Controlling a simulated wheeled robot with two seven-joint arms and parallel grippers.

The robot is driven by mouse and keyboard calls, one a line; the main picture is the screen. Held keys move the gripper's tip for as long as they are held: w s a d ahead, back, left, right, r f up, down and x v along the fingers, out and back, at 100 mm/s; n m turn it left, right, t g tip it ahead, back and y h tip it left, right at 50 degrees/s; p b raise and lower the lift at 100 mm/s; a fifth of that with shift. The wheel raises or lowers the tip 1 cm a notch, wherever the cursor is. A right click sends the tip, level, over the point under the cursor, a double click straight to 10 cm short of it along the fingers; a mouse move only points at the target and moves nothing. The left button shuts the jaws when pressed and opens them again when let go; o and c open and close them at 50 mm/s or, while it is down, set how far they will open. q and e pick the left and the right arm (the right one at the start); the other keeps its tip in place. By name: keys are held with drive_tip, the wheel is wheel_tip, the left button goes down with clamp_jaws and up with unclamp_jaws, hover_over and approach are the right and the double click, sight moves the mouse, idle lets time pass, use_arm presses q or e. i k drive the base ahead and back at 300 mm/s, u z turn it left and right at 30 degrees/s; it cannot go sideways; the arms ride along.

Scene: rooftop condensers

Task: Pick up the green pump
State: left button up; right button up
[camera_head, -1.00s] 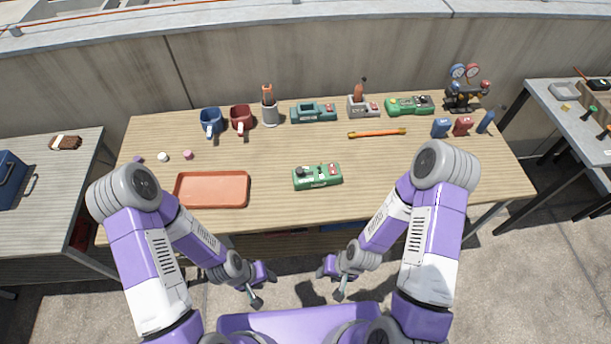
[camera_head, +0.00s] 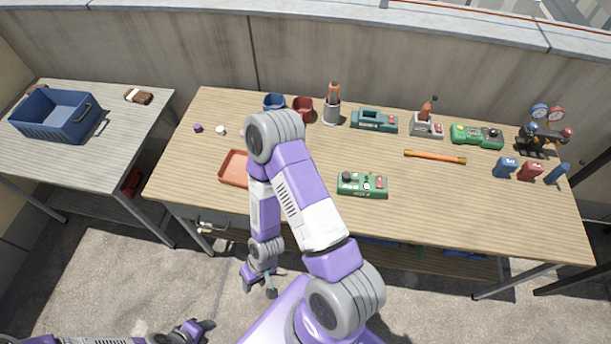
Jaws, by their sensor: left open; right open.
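The green pump (camera_head: 362,185) lies on the wooden bench, near the middle of its front half. It is a green box with a dark knob and a red part on top. My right gripper (camera_head: 258,286) hangs open and empty in front of the bench's front edge, lower and to the left of the pump. My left gripper (camera_head: 203,328) is at the bottom left of the view, open, far from the pump, its arm partly cut off by the frame.
My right arm partly hides an orange tray (camera_head: 233,168). Behind the pump stand a teal device (camera_head: 375,120) and another green device (camera_head: 477,136). An orange-handled bar (camera_head: 435,157) lies to its right. A blue crate (camera_head: 55,116) is on the left side table. Bench around the pump is clear.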

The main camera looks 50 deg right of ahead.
sight(362, 185)
drive_tip(key=u, duration=0.45)
drive_tip(key=k, duration=0.95)
drive_tip(key=z, duration=1.1)
